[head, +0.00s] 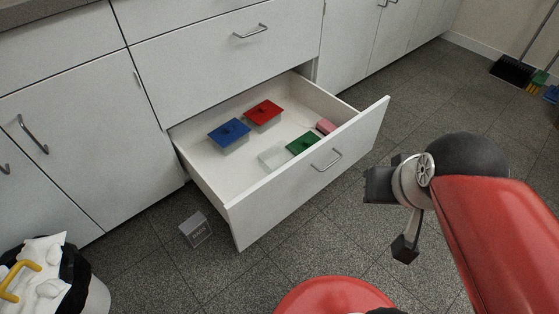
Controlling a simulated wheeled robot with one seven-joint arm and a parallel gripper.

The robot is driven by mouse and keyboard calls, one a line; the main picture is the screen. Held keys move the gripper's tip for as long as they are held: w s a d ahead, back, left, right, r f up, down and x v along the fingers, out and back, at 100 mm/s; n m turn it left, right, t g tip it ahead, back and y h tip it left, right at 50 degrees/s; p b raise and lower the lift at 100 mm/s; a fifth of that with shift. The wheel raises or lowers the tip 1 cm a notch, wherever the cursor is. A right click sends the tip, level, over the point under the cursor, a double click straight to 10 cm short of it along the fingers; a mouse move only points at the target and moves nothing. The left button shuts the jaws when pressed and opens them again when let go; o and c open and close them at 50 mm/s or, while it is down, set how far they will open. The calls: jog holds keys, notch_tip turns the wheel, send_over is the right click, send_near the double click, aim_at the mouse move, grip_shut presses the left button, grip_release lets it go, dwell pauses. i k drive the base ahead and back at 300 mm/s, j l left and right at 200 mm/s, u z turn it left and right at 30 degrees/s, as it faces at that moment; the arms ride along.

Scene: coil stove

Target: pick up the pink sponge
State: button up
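The pink sponge (325,127) lies inside the open drawer (309,179), close to the inner side of its front panel, near the right end. Part of it is hidden by the front panel. My gripper (391,217) is outside the drawer, to the right of and nearer than its front panel. Its two dark fingertips are wide apart with nothing between them. It is apart from the sponge and the drawer.
The drawer also holds a blue-lidded box (229,131), a red-lidded box (264,111), a green-lidded box (302,143) and a clear box (272,158). A bin (97,298) stands lower left. Brooms (513,70) stand upper right.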

aim_at(325, 127)
jog(key=i+l+u, duration=0.1)
jog(key=i+l, duration=0.4)
jog(key=i+l+u, duration=0.1)
jog(key=i+l, duration=0.4)
jog(key=i+l+u, duration=0.15)
jog(key=i+l, duration=0.35)
jog(key=i+l+u, duration=0.1)
jog(key=i+l, duration=0.4)
jog(key=l, duration=0.2)
